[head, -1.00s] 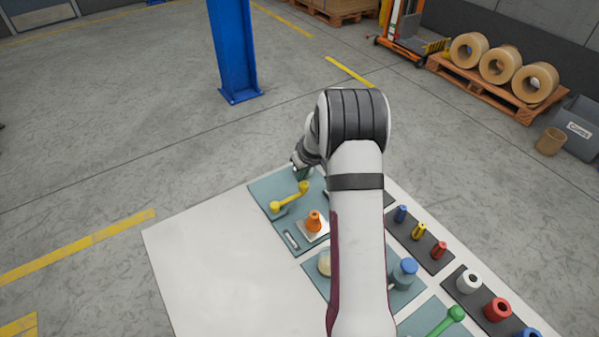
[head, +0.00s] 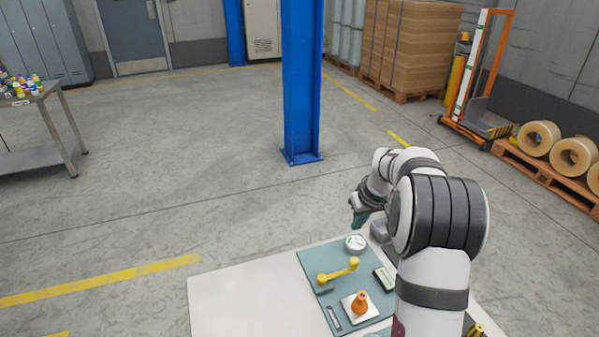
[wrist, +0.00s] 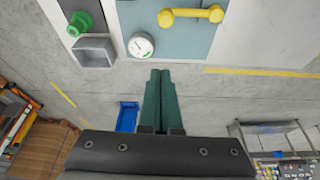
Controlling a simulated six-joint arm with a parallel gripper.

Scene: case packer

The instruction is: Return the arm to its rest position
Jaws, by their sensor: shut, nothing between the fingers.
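My gripper (wrist: 160,80) shows in the wrist view as two green fingers pressed together with nothing between them. In the head view my gripper (head: 360,219) is partly seen at the end of my folded arm, above the far edge of the white table (head: 235,300). The fingertips point toward the table edge in the wrist view. A round white gauge (head: 355,243) sits just below the gripper in the head view, and it also shows in the wrist view (wrist: 141,45). The gripper appears apart from it.
A teal panel (head: 318,262) carries a yellow handle (head: 338,271) and an orange knob (head: 360,302). A blue column (head: 302,80) stands beyond the table. The table's left part is clear.

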